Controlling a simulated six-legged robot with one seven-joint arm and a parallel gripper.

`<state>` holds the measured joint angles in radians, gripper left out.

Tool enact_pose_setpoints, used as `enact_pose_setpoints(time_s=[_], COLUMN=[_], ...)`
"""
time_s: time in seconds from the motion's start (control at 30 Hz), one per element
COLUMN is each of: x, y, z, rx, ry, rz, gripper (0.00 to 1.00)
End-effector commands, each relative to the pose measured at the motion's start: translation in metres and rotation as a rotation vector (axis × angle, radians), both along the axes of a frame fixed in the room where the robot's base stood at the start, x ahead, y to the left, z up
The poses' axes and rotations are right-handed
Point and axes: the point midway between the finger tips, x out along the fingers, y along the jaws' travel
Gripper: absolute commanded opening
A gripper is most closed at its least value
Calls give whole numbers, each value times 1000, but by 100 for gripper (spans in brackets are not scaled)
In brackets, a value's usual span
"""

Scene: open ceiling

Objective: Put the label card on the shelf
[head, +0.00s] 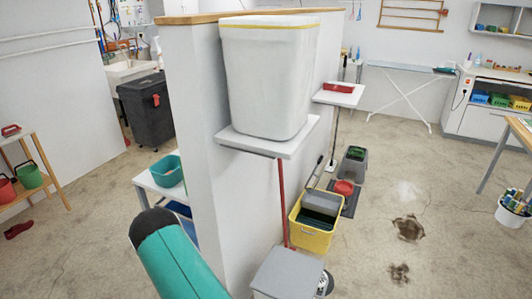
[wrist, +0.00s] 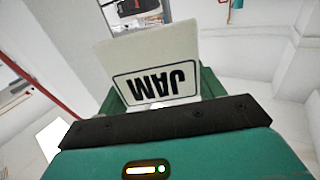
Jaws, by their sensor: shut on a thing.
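The label card (wrist: 150,62) is a white, nearly square card. It has a black-framed word "JAM" that reads upside down in the wrist view. My gripper (wrist: 160,100) has green fingers shut on the card's lower edge, and the card stands up between them. The gripper and card do not show in the head view. A white wall shelf (head: 228,136) in the head view carries a large white bin (head: 268,80). A smaller white shelf (head: 325,97) farther back carries a red item (head: 339,89). I cannot tell which shelf the task means.
A white partition wall (head: 205,100) stands in the middle. A yellow mop bucket (head: 311,239) and a grey-lidded bin (head: 287,272) stand on the floor to its right. A low white table with a teal tub (head: 167,171) is on its left. Open floor (head: 430,200) lies right.

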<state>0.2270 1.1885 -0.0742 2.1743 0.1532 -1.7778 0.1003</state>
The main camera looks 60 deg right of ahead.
Motion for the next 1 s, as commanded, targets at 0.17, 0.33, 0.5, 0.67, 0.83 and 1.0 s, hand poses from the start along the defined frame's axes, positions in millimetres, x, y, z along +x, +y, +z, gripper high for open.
enact_pose_setpoints(time_s=[0.17, 0.33, 0.5, 0.67, 0.83, 1.0], x=[-61, -132, -215, -298, -366, -392], y=[-90, -159, -212, -245, -259, -262], z=[-30, -55, -77, -96, -109, -113], rx=[0, 0, 0, 1, 1, 2], ry=[6, 6, 5, 6, 4, 1], rz=[-224, -429, -632, -815, -955, -1008], gripper=[46, 46, 46, 46, 46, 46])
